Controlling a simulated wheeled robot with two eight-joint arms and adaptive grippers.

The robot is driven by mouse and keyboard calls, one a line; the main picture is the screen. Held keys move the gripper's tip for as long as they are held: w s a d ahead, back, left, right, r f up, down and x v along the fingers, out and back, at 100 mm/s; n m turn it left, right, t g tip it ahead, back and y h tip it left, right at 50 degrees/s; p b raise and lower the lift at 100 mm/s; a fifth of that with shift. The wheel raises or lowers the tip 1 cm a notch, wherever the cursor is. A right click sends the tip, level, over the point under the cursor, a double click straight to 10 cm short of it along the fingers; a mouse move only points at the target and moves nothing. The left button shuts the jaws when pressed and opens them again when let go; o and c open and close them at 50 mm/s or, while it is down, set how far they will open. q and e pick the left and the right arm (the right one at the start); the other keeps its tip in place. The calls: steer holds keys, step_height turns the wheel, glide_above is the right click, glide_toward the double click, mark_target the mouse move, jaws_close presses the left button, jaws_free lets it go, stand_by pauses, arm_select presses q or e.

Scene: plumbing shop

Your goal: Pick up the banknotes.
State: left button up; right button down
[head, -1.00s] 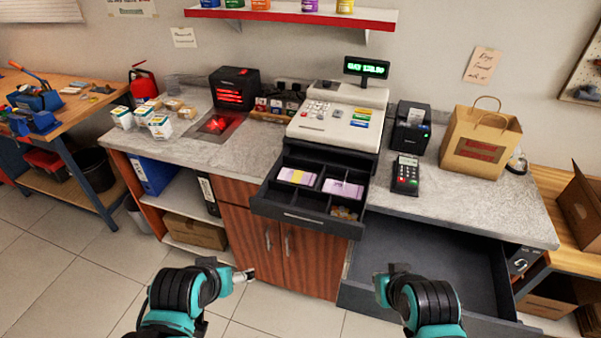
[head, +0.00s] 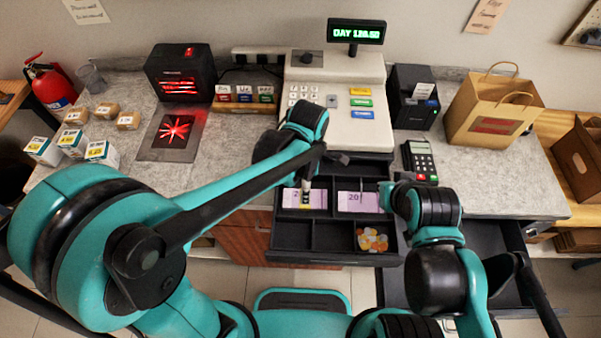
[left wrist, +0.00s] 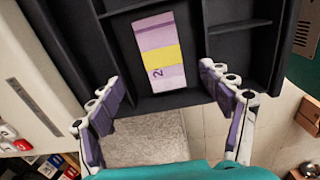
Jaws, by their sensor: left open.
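A bundle of pale purple banknotes with a yellow band lies flat in a drawer compartment, seen in the left wrist view (left wrist: 157,36) and, partly covered, in the head view (head: 318,198). A second purple bundle (head: 358,203) lies in the compartment to its right. The open black cash drawer (head: 335,258) holds both. My left gripper (head: 306,188) is over the first bundle; in the left wrist view its fingers (left wrist: 161,78) are spread and empty, with the bundle ahead between them. My right gripper (head: 385,192) is by the drawer's right side; its fingers are too hidden to judge.
The cash register (head: 335,100) stands behind the drawer. Coins (head: 372,240) lie in a front compartment. A card terminal (head: 420,160), a receipt printer (head: 415,98) and a paper bag (head: 492,110) stand to the right. Small boxes (head: 103,151) and a red-lit scanner (head: 175,130) are left.

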arm_select(q)
steer(key=shift+w+d+f, duration=0.1)
steer(key=shift+w+f, duration=0.05)
steer(key=shift+w, duration=0.2)
steer(key=shift+w+f, duration=0.1)
steer(key=shift+f, duration=0.25)
steer(key=f, duration=0.2)
steer(key=f+b, duration=0.1)
steer(key=f, duration=0.1)
steer(key=s+f+b, duration=0.1)
steer(key=f, duration=0.1)
steer(key=shift+a+f, duration=0.25)
steer(key=shift+a, duration=0.05)
steer(key=shift+f, duration=0.25)
steer(key=c, duration=1.3)
arm_select(e)
step_height(320, 180, down, 2)
steer(key=shift+w+a, duration=0.1)
steer(key=shift+w, duration=0.05)
